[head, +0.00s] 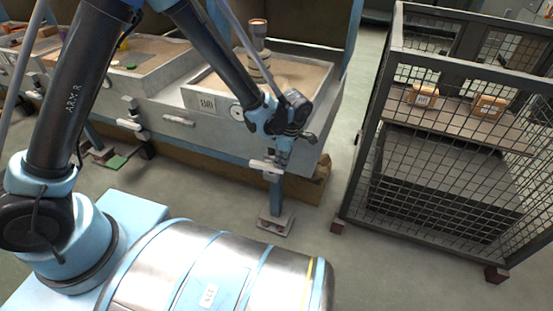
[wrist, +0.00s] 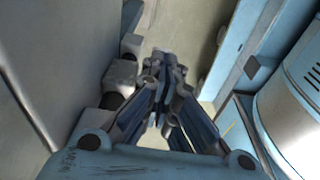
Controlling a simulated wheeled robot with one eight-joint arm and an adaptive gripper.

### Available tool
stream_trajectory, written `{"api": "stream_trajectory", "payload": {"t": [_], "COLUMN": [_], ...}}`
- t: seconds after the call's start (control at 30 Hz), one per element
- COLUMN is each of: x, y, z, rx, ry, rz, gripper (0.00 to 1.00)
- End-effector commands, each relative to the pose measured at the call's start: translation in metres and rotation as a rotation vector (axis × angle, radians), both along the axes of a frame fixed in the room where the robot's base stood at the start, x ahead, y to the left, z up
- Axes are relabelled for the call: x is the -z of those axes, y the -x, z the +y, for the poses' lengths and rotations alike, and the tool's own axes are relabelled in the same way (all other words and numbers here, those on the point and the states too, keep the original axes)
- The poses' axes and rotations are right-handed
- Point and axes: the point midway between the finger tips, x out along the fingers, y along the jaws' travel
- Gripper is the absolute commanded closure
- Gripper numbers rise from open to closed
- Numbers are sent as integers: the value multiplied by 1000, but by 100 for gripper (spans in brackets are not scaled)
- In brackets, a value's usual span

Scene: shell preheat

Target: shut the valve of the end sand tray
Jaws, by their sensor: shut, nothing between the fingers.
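The end sand tray (head: 309,146) is a pale box of sand in the head view, with a label and a round dial on its front. A pale valve part (head: 264,167) sticks out low on its front, beside and partly behind my gripper (head: 282,163). In the wrist view, grey block-like fittings (wrist: 122,74) stand out from the tray wall, just left of my gripper (wrist: 164,62). The fingers are together and empty. I cannot tell whether they touch the valve, or how its handle is turned.
Another sand tray (head: 121,82) stands to the left with a similar pale fitting (head: 130,124). A mesh cage (head: 378,140) with boxes on a shelf stands to the right. A small block (head: 276,223) sits at the foot of the tray's leg. Floor between tray and cage is clear.

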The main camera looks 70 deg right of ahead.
Motion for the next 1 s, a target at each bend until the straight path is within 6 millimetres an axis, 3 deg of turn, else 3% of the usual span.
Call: {"api": "stream_trajectory", "payload": {"t": [0.77, 1.0], "x": [4, -8], "y": [3, 1], "z": [0, 0], "rx": [0, -2], "ry": [0, 0], "rz": [0, 0], "gripper": [100, 100]}}
